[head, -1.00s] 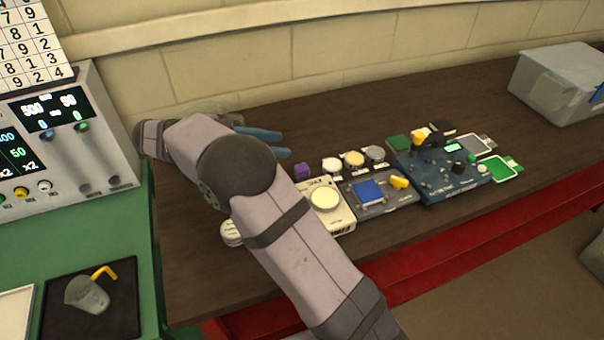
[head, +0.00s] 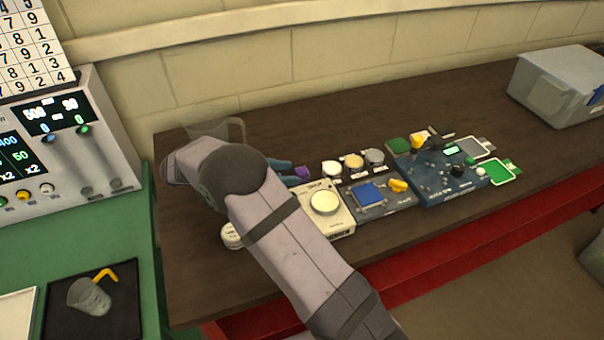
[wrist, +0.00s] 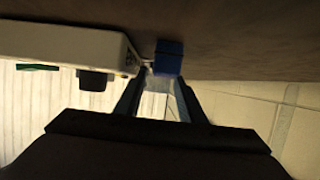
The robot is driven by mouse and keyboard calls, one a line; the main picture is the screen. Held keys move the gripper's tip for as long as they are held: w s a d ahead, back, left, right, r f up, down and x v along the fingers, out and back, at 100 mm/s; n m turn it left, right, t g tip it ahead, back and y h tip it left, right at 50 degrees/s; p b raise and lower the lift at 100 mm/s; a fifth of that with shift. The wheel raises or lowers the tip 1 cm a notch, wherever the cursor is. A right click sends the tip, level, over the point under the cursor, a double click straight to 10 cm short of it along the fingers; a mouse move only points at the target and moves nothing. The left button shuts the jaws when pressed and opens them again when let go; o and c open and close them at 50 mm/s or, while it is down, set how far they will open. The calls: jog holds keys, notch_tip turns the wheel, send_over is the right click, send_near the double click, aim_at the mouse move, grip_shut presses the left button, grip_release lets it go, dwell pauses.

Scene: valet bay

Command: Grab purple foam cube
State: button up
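The purple foam cube (head: 302,173) sits on the dark brown table, left of the row of small round-topped items. In the wrist view a dark blue-violet cube (wrist: 169,57), which looks like the same one, lies just beyond my fingertips, nearer the right finger. My gripper (head: 291,172) is low, with its blue fingers beside the cube's left side in the head view. In the wrist view my gripper (wrist: 160,78) shows its two fingers apart, with a gap between them. I cannot tell whether a finger touches the cube. My arm hides part of the table.
A white device (head: 327,213) with a round dial stands close to the cube; its pale body also shows in the wrist view (wrist: 60,45). A clear pitcher (head: 232,130) stands behind my wrist. Round-topped items (head: 332,168) are right of the cube.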

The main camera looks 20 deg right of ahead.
aim_at(299, 171)
jog(key=shift+d+p, duration=0.45)
jog(key=shift+p+x, duration=1.1)
jog(key=shift+x, duration=1.05)
jog(key=shift+w, duration=0.15)
jog(key=shift+c, duration=0.2)
jog(key=c, duration=0.8)
